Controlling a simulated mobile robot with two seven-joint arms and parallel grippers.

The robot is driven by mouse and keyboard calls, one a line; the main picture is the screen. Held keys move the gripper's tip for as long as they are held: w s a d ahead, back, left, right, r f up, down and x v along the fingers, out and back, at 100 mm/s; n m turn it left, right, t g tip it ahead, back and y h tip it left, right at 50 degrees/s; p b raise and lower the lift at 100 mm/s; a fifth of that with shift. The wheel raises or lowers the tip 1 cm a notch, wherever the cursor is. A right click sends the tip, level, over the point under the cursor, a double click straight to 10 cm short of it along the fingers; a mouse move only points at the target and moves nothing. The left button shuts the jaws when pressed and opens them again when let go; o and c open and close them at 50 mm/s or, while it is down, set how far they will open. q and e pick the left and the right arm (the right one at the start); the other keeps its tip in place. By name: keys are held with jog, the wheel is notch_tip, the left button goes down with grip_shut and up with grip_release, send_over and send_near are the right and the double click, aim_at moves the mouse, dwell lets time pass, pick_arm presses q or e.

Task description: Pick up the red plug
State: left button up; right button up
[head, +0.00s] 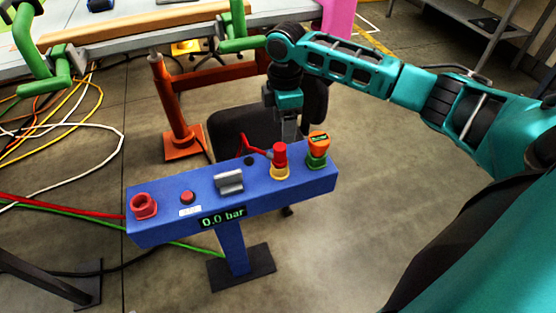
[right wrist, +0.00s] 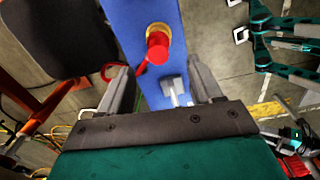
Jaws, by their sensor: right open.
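The red plug (head: 280,155) stands upright in a yellow-ringed socket (head: 280,172) on top of the blue console (head: 240,190). A short red lead runs from it to the left. In the right wrist view the plug (right wrist: 158,45) shows ahead of the fingers, between their lines. My right gripper (head: 289,133) is open and empty, pointing down just behind the plug in the head view. In the right wrist view its two fingers (right wrist: 160,75) are wide apart over the console, not touching the plug. My left gripper is not in view.
A black chair (head: 235,128) is behind. Loose cables (head: 75,140) lie left.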

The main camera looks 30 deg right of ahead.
aim_at(280, 146)
notch_tip(280, 146, down, 4)
jog(key=shift+r, duration=0.15)
jog(key=shift+w+a+f+b, duration=0.15)
jog(key=shift+f+b, duration=0.3)
jog(key=shift+f, duration=0.9)
jog(key=shift+w+a+f+b, duration=0.15)
jog(key=shift+f+b, duration=0.25)
jog(key=shift+f, duration=0.9)
jog(key=shift+c, duration=0.3)
jog(key=c, duration=1)
